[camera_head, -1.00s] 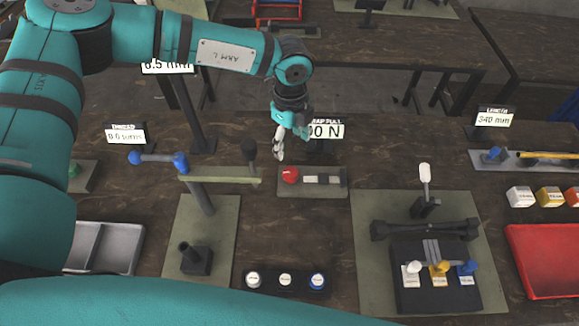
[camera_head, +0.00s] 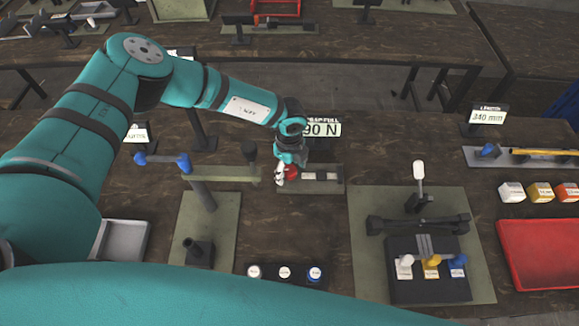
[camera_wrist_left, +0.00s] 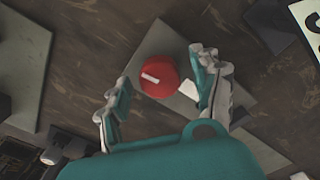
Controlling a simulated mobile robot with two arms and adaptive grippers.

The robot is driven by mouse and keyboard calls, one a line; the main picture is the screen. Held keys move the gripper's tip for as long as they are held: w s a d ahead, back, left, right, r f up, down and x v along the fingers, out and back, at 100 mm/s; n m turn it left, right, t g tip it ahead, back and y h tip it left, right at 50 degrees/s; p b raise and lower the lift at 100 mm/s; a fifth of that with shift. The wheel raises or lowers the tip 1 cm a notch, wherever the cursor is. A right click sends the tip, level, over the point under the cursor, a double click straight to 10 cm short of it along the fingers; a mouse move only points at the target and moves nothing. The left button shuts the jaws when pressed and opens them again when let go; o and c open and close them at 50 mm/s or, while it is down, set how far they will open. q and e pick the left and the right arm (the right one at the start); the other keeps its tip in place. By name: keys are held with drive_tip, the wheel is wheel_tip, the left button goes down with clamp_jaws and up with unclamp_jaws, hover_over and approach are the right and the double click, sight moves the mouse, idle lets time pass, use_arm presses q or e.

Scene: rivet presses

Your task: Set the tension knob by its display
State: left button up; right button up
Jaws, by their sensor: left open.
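The red tension knob (camera_wrist_left: 160,76) has a pale mark on its top and sits on a small grey-green plate (camera_wrist_left: 157,40). In the head view the knob (camera_head: 291,173) is at the left end of that plate, partly covered by my left gripper (camera_head: 284,172). In the left wrist view my left gripper (camera_wrist_left: 160,97) is open, with one finger on each side of the knob. The right finger is close to it; touching I cannot tell. The display (camera_head: 322,130) behind the plate reads "90 N", its left edge partly hidden by my arm. My right gripper is out of view.
A press with a blue-ended lever (camera_head: 163,162) stands to the left of the knob. A toggle fixture with a white-tipped handle (camera_head: 419,171) stands to the right. A red tray (camera_head: 540,255) lies at the far right.

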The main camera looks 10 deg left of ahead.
sight(290, 169)
use_arm(q)
drive_tip(key=c, duration=1.2)
drive_tip(key=shift+m, duration=0.8)
drive_tip(key=o, duration=1.2)
wheel_tip(290, 169, up, 12)
